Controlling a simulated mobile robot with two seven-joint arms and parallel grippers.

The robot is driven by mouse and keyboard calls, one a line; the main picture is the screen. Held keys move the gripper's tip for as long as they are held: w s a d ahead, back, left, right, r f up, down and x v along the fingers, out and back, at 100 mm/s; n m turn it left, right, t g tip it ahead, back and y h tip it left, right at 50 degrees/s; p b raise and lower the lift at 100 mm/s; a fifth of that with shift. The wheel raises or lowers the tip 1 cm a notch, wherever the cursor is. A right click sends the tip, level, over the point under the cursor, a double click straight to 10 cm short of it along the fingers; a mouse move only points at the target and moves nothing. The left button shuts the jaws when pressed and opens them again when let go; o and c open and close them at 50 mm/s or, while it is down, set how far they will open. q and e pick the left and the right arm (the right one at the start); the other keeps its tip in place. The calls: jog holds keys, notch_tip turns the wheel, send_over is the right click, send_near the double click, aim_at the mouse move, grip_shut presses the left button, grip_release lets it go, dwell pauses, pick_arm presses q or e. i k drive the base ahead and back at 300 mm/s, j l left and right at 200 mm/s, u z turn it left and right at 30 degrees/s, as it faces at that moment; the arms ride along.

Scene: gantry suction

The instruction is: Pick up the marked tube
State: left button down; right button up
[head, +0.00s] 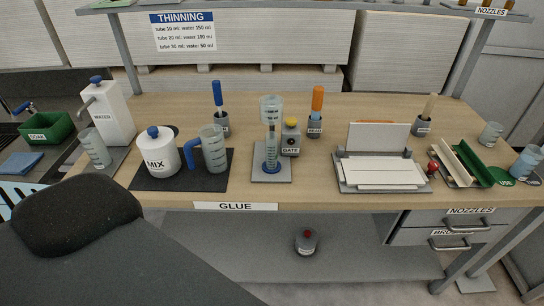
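A clear upright tube (271,145) with graduation marks and a blue base stands on a grey plate (257,176) in the middle of the bench. A wider clear cup-like part (271,107) sits at its top. It is the only slim marked tube that I can make out; the small marks are not readable. A grey block labelled GATE (290,141), with a yellow button on top, is just to its right. Neither of my grippers is in the head view.
Left of the tube, a white MIX pot (158,154) and a clear jug with a blue handle (214,148) stand on a black mat (186,180). Blue (218,97) and orange (317,99) handles stand behind. A white-topped fixture (380,170) is to the right. The front strip is clear.

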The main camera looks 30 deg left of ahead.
aim_at(271, 165)
jog(key=u, duration=1.5)
